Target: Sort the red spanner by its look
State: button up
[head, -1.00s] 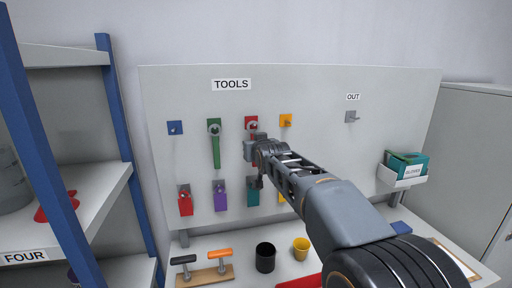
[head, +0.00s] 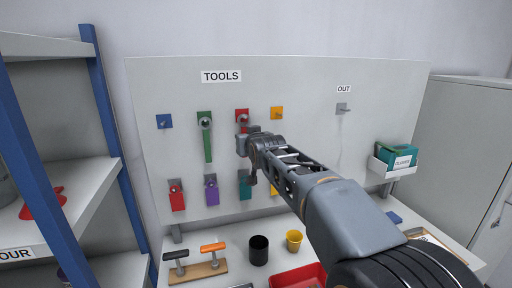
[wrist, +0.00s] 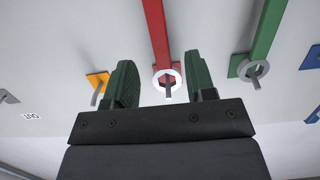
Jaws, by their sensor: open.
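The red spanner (wrist: 156,32) hangs by its ring from a hook on the tool board. In the head view its top (head: 242,119) shows on a red plate, and my gripper hides its lower part. My gripper (wrist: 160,66) is open. In the wrist view its two green-padded fingers stand either side of the spanner's ring, with the ring and hook between them in the picture. I cannot tell whether the fingers touch it. In the head view my gripper (head: 242,145) is close in front of the board, just below the hook.
A green spanner (head: 207,145) hangs left of the red one. Blue (head: 164,121) and orange (head: 277,113) plates and the OUT hook (head: 342,108) are free. Coloured pieces hang below. A red tray (head: 283,281), black cup (head: 259,250) and yellow cup (head: 294,240) stand on the bench.

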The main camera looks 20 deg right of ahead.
jog(key=b+v, duration=0.3)
jog(key=v, duration=0.8)
jog(key=s+f+g, duration=0.6)
jog(key=s+f, duration=0.3)
jog(key=f, duration=0.5)
jog(key=s+f+g, duration=0.5)
jog(key=s+f, duration=0.5)
jog(key=f, duration=0.5)
jog(key=shift+g, duration=0.4)
jog(key=shift+f, duration=0.15)
